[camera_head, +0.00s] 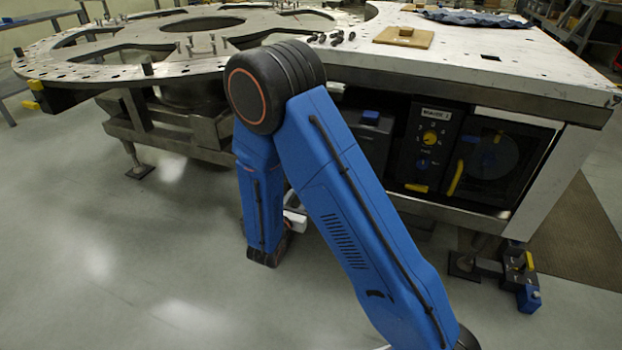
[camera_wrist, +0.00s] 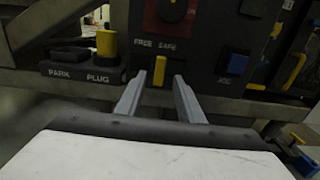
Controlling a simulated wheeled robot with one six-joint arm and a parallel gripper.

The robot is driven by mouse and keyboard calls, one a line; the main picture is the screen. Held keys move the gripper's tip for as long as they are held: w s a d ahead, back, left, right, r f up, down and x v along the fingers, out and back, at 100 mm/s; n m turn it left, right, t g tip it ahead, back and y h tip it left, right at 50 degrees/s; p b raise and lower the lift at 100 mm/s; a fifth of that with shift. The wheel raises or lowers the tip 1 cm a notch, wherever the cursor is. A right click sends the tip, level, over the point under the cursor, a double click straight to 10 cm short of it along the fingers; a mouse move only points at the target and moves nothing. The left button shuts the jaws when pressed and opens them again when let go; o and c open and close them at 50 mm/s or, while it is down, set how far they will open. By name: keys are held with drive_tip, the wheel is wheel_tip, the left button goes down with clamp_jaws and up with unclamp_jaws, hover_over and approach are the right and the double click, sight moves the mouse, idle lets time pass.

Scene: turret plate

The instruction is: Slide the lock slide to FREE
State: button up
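The lock slide (camera_wrist: 159,70) is a small upright yellow tab on a dark panel in the wrist view. The words FREE and SAFE are printed above it, FREE to the left and SAFE to the right. The tab stands below and between the two words. My gripper (camera_wrist: 158,83) is open, with one grey finger on each side of the tab in the picture. Dark gaps show between the tab and both fingers. I cannot tell how deep the fingertips reach beside it. In the head view my blue arm hides the gripper and the slide is not visible.
A PARK PLUG holder (camera_wrist: 80,70) with a yellow plug (camera_wrist: 107,42) is left of the slide. A red panel with a dark knob (camera_wrist: 173,10) is above, a blue button (camera_wrist: 237,64) right. The turret plate (camera_head: 80,72) and white table (camera_head: 470,60) stand above. Open floor lies left.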

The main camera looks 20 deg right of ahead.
drive_tip(key=x, duration=0.8)
drive_tip(key=shift+w+d, duration=0.15)
drive_tip(key=shift+w, duration=0.05)
drive_tip(key=shift+c, duration=0.3)
